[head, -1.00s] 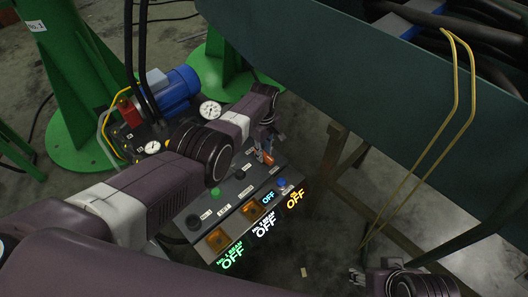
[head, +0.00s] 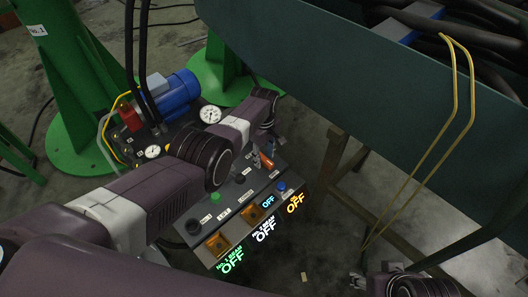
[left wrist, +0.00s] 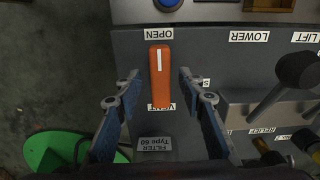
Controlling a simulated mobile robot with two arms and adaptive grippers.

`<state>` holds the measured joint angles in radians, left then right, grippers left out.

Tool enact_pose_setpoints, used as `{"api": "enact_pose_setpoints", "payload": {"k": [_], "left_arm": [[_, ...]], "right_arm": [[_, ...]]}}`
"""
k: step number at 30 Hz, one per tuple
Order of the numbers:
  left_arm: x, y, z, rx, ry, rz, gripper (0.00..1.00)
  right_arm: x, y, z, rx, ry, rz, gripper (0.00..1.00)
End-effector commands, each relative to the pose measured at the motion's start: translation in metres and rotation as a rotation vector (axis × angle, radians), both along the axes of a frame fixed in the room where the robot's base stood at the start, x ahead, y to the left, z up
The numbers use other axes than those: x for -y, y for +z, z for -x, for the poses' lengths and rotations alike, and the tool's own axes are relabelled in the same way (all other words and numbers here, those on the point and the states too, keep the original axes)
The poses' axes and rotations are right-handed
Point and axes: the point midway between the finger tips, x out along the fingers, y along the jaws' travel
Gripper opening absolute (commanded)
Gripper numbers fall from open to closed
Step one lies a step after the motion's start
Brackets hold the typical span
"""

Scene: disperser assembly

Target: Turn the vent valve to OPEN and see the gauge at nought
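The vent valve has an orange handle (left wrist: 160,72) with a white line. In the left wrist view it lies along the line between the VENT label (left wrist: 160,107) and the OPEN label (left wrist: 158,33), its marked end toward OPEN. My left gripper (left wrist: 159,76) is open, one finger on each side of the handle with a gap at both. The orange handle also shows in the head view (head: 267,161), partly hidden by my wrist. A large white gauge (head: 210,114) stands behind the panel; its needle is too small to read. My right gripper (head: 358,280) is at the bottom right, away from the panel.
Black levers (left wrist: 297,70) stand to the right of the valve. A blue button (head: 281,186), a green button (head: 215,196) and lit OFF displays (head: 295,203) are on the panel. A blue motor (head: 180,90) and a smaller gauge (head: 152,151) stand behind. A dark green beam (head: 300,60) hangs to the right.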

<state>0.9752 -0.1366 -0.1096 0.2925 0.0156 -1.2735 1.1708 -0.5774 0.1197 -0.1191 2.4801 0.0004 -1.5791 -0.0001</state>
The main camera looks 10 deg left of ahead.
Motion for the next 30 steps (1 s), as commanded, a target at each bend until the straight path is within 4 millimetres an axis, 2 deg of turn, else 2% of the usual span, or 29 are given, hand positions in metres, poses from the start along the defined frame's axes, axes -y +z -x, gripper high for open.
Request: {"api": "enact_pose_setpoints", "payload": {"k": [11, 17, 24, 30], "left_arm": [[0.000, 0.022, 0.000, 0.003, 0.000, 0.001, 0.36], [0.000, 0.053, -0.001, 0.005, 0.000, 0.001, 0.36], [0.000, 0.099, -0.001, 0.005, 0.000, 0.001, 0.36], [0.000, 0.117, 0.000, 0.001, 0.000, 0.000, 0.36]], "right_arm": [[0.000, -0.001, 0.001, -0.003, 0.000, 0.000, 0.40], [0.000, -0.001, 0.001, -0.003, 0.001, 0.001, 0.40], [0.000, -0.001, 0.002, -0.004, 0.001, 0.001, 0.40], [0.000, -0.001, 0.001, -0.004, 0.001, 0.001, 0.40]]}}
